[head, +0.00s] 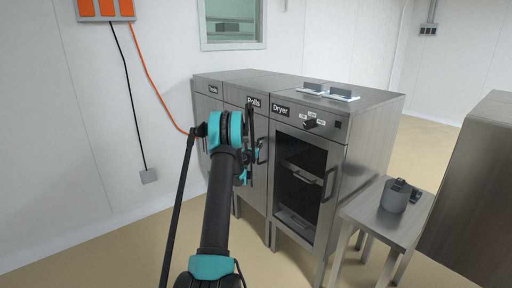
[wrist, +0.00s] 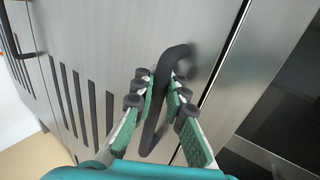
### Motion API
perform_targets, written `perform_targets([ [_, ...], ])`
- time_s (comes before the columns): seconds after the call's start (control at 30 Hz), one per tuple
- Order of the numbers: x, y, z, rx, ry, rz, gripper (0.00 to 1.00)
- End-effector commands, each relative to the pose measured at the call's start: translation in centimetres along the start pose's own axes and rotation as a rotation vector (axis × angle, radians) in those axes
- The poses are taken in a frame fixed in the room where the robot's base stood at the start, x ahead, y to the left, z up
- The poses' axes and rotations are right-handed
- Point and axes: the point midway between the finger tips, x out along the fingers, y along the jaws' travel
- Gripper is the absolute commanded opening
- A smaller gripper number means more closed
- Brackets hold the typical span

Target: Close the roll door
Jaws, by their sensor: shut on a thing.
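The roll door (head: 256,190) is the steel middle door under the "Rolls" label (head: 254,101), partly hidden by my arm. It looks about flush with the cabinet front; I cannot tell whether a small gap is left. In the wrist view the door (wrist: 115,35) fills the middle, with a dark narrow seam along its right edge. Its black bar handle (wrist: 175,55) runs slantwise between my green-padded fingers. My gripper (wrist: 163,88) is shut on this handle. In the head view my gripper (head: 250,163) is at the door's front, mostly hidden by my wrist.
The dryer door (head: 301,185), with a dark window and handle, is right of the roll door. Another labelled cabinet door (head: 205,110) is to the left. A small table (head: 385,221) with a grey container (head: 397,196) stands at the right. Cables hang on the left wall.

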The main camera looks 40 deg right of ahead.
Motion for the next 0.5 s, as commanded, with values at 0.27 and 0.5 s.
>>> perform_targets([
  [0.27, 0.14, -0.36, 0.03, 0.000, 0.000, -0.006, 0.22],
  [0.5, -0.22, -0.23, 0.03, 0.000, 0.000, -0.004, 0.22],
])
